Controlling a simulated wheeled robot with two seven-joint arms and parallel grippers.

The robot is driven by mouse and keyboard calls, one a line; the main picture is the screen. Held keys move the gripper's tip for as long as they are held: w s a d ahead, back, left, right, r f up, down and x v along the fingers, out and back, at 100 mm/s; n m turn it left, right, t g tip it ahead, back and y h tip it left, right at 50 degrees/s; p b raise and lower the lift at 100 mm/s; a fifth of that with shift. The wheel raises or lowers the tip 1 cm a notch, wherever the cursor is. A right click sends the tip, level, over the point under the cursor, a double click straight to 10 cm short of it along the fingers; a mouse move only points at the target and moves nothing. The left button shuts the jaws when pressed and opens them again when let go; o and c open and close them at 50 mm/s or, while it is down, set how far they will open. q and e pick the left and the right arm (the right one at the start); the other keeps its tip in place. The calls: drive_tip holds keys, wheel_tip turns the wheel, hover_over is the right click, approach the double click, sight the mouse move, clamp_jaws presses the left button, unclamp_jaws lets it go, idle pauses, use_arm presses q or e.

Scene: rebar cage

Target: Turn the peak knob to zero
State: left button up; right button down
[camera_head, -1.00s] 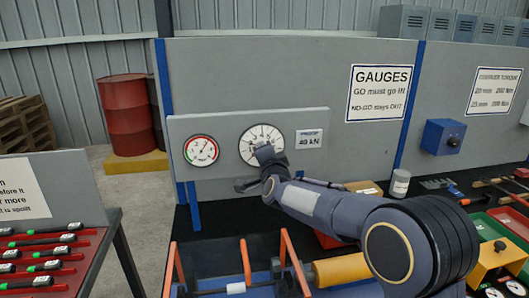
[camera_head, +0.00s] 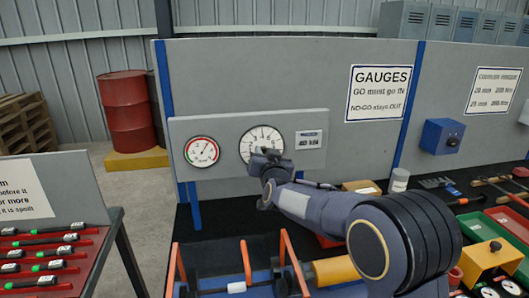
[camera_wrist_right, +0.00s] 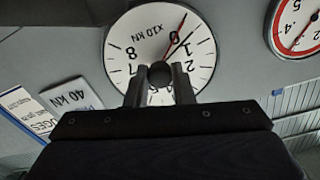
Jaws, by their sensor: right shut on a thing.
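The round white peak gauge (camera_head: 262,140) is on the grey panel, with its numbered face partly covered by my right gripper (camera_head: 264,154). In the right wrist view the dial (camera_wrist_right: 122,48) appears upside down, marked x10 kN. Its red pointer (camera_wrist_right: 181,27) lies beside the 0 mark, and a thin dark pointer is near it, towards 1. The dark centre knob (camera_wrist_right: 160,75) sits between the fingertips of my right gripper (camera_wrist_right: 160,80), which is shut on it. My left gripper is not in view.
A smaller red-rimmed gauge (camera_head: 202,151) is left of the dial, and a 40 kN label (camera_head: 309,140) is right of it. Below stands a blue frame with orange posts (camera_head: 246,262). A tool bench with a green tray (camera_head: 508,229) is at the right.

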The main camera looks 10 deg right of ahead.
drive_tip(key=shift+f+n, duration=0.1)
drive_tip(key=shift+n, duration=1.4)
drive_tip(key=c, duration=1.2)
unclamp_jaws()
drive_tip(key=shift+c, duration=0.2)
drive_tip(key=s, duration=0.8)
drive_tip(key=shift+b, duration=0.45)
drive_tip(key=shift+w, duration=0.1)
